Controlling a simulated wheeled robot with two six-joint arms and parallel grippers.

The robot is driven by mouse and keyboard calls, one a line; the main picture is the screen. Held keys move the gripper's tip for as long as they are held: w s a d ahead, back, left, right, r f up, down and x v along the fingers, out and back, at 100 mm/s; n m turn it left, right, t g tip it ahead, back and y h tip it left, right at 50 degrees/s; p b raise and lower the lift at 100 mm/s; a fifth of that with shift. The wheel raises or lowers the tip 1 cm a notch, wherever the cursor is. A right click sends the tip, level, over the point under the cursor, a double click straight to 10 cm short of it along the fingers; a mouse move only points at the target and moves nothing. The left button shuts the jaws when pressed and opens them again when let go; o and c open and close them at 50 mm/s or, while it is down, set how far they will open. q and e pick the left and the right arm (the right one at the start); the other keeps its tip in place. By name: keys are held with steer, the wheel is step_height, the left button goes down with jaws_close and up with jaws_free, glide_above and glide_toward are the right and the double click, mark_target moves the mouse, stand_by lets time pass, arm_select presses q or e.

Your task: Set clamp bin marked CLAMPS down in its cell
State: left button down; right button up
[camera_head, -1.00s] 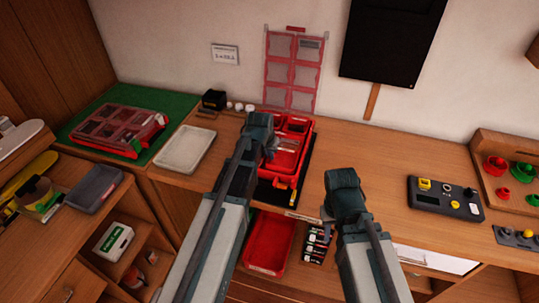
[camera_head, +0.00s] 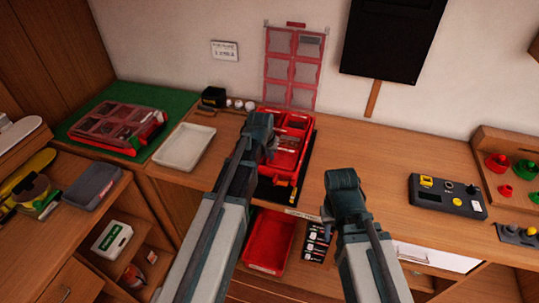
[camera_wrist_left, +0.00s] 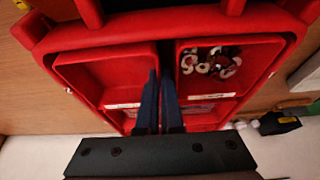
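A red case (camera_head: 309,150) with compartments stands on the bench in the head view. In the left wrist view the red case rim (camera_wrist_left: 110,30) surrounds several red compartments. The right one (camera_wrist_left: 222,62) holds small white and dark rings; the left one (camera_wrist_left: 105,75) looks empty. Pale labels there are too small to read, so I cannot tell which bin is marked CLAMPS. My left gripper (camera_head: 270,152) is over the case. In the wrist view its fingers (camera_wrist_left: 160,85) are close together at the wall between compartments; what lies between them is unclear. My right gripper (camera_head: 328,222) is near the bench's front edge, its fingertips mostly hidden.
A white tray (camera_head: 184,147) and a lidded red case (camera_head: 118,127) on a green mat stand to the left. A red tub (camera_head: 268,240) sits below the bench. A grey control box (camera_head: 447,197) is at right.

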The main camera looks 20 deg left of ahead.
arm_select(q)
steer(key=c, duration=1)
jaws_free()
steer(key=shift+r, duration=0.1)
steer(key=p+v, duration=1.2)
steer(key=v, duration=0.1)
steer(key=shift+s+r+p, duration=0.2)
steer(key=shift+r+p, duration=0.05)
steer(key=shift+p, duration=0.15)
steer(key=s+d+f+m+g+b, duration=0.1)
steer(key=s+d+f+g+b, duration=0.1)
steer(key=s+d, duration=0.4)
steer(key=s+d+f+m+g+y+b, duration=0.1)
steer(key=s+d+f+b, duration=0.3)
steer(key=s, duration=0.9)
steer(key=d+f+m+g, duration=0.1)
steer(key=d, duration=0.2)
steer(key=shift+d+f+g+y, duration=0.25)
steer(key=shift+f+g+y, duration=0.05)
steer(key=shift+f+g, duration=0.1)
